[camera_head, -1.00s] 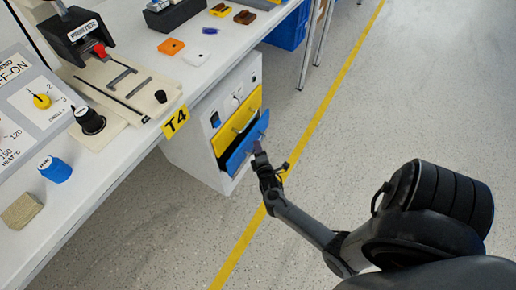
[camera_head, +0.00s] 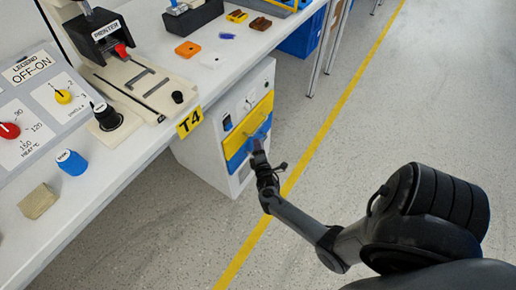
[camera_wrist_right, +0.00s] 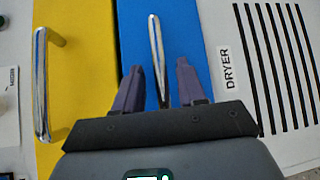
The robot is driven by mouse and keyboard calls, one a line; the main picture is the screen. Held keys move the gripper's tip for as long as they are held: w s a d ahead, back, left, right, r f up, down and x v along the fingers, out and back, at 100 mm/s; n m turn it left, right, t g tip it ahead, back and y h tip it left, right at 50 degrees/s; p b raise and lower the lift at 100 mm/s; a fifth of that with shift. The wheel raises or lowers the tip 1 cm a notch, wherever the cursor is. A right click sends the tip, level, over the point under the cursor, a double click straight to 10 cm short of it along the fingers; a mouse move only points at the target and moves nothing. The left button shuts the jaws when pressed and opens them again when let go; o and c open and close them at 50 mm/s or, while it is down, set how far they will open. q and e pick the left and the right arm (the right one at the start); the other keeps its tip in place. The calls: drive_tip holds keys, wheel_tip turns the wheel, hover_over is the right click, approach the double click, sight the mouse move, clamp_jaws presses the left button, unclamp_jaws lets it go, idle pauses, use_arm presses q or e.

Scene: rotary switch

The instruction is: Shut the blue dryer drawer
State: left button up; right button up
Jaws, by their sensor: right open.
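The blue dryer drawer (camera_head: 238,158) is the lower front on the white dryer cabinet (camera_head: 205,165) under the bench. Its front looks about level with the yellow drawer (camera_head: 238,131) above it; any small gap is hard to tell. My right gripper (camera_head: 260,148) is at the blue front. In the right wrist view, the gripper (camera_wrist_right: 158,75) is open, with one finger on each side of the silver handle (camera_wrist_right: 156,40) of the blue drawer (camera_wrist_right: 185,30). Whether the fingers touch the blue front cannot be told. My left gripper is not in view.
The yellow drawer's handle (camera_wrist_right: 42,85) stands beside my gripper in the wrist view. The floor (camera_head: 390,110) to the right is clear.

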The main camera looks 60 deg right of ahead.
drive_tip(key=shift+s, duration=0.1)
drive_tip(key=p+v, duration=0.5)
drive_tip(key=v, duration=0.5)
drive_tip(key=shift+a, duration=0.35)
drive_tip(key=shift+s+r, duration=0.1)
drive_tip(key=shift+s, duration=0.05)
